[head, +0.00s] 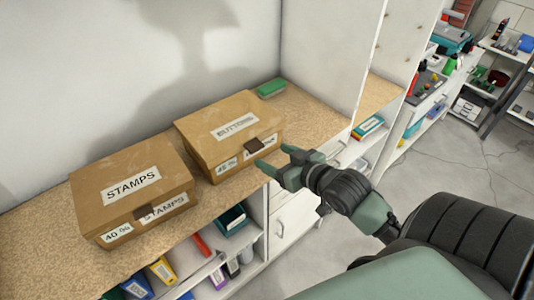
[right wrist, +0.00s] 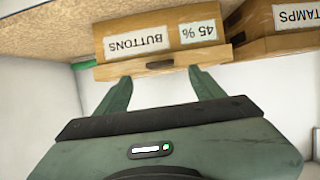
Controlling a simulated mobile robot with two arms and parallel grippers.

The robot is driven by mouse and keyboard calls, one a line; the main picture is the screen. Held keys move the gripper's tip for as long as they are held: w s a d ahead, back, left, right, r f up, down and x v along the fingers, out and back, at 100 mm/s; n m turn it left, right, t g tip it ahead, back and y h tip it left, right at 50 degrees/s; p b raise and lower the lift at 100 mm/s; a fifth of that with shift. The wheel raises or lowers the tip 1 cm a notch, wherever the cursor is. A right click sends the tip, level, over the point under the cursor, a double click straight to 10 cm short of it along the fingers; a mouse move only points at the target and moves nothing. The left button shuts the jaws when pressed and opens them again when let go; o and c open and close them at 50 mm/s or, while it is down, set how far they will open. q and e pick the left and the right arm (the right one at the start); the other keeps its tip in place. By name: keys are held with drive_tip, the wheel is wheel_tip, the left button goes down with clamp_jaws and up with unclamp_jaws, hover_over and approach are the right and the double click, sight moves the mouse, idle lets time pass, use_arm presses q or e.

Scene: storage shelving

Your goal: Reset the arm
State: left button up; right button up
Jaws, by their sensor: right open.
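My right gripper (head: 276,166) is open in the head view, in front of the box labelled BUTTONS (head: 205,127). Its two fingers are apart with nothing between them. The right wrist view shows the open fingers (right wrist: 160,90) pointing at the front of the BUTTONS box (right wrist: 185,30), which appears upside down there. I cannot tell whether the fingertips touch the box. My left gripper is not in view.
A box labelled STAMPS (head: 100,188) stands left of the BUTTONS box on the speckled shelf top (head: 318,112). A green object (head: 271,88) lies behind them. A white upright panel (head: 330,50) rises to the right. Lower shelves hold binders (head: 162,270).

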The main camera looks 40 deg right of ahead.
drive_tip(key=shift+s+r, duration=0.2)
drive_tip(key=shift+s, duration=0.15)
drive_tip(key=s+d+f+m+g+h+b, duration=0.1)
drive_tip(key=s+f+g+b, duration=0.3)
drive_tip(key=f, duration=1.5)
drive_tip(key=s+d+f+g+h+p, duration=0.15)
drive_tip(key=s+f, duration=0.35)
drive_tip(key=f, duration=1.5)
drive_tip(key=s+a+f+n+g+y+b, duration=0.1)
drive_tip(key=s+a+f+g, duration=0.2)
drive_tip(key=s+a+f, duration=0.3)
drive_tip(key=s+a+f+n+g+b, duration=0.2)
drive_tip(key=s+a+f+g, duration=0.2)
drive_tip(key=s+f, duration=1.3)
drive_tip(key=s+a, duration=0.1)
drive_tip(key=s, duration=0.3)
drive_tip(key=shift+s+a+y, duration=0.35)
drive_tip(key=shift+s, duration=0.05)
